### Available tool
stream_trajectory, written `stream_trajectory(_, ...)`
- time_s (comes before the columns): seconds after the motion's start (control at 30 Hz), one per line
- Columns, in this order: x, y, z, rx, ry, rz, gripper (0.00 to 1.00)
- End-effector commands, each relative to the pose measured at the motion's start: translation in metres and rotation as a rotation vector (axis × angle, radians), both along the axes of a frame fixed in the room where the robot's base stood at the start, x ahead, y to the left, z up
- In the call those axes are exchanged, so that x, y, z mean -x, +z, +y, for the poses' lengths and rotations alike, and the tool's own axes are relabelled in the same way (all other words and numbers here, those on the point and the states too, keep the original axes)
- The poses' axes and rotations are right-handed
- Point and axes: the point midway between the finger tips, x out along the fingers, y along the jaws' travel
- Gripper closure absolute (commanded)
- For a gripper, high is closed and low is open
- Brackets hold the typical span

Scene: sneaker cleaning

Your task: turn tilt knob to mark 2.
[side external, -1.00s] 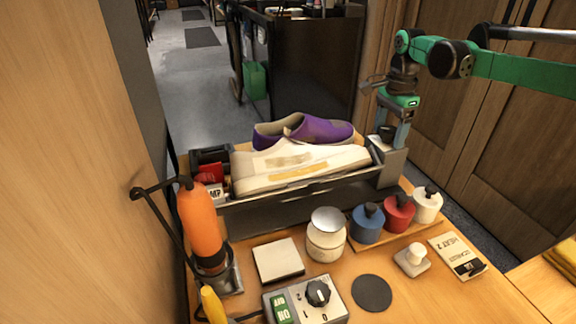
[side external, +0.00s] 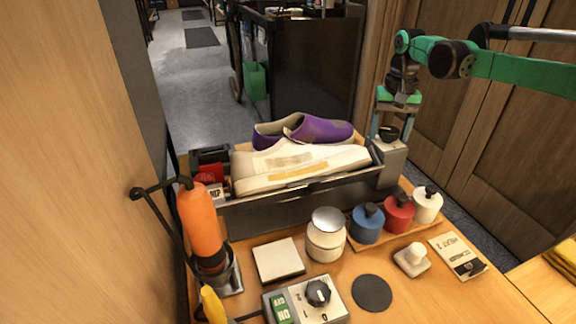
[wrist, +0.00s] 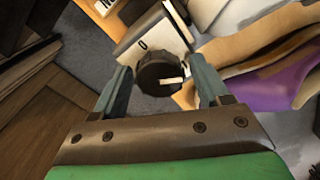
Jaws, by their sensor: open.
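The tilt knob (wrist: 157,77) is black and round with a white pointer line, on a grey housing (side external: 393,160) at the right end of the shoe tray. In the wrist view the pointer lies nearly level, toward the right finger. A printed 0 (wrist: 143,44) shows on the pale plate beyond the knob; I cannot read a 2. My gripper (wrist: 162,88) is open, pointing down, with one finger on each side of the knob and small gaps showing. In the side view my gripper (side external: 392,127) is just above the housing, partly overlapping the knob.
A white sneaker (side external: 300,165) lies in the dark tray (side external: 290,196), with a purple shoe (side external: 320,130) behind. Blue, red and white bottles (side external: 398,215) stand in front of the housing. A control box with its own dial (side external: 318,293) is at the front.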

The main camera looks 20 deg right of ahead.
Motion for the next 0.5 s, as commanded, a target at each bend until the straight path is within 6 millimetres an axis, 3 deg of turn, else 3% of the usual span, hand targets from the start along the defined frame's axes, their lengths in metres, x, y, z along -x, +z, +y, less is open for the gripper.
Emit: stream_trajectory(0.5,0.0,0.0,0.0,0.0,0.545,0.0,0.32)
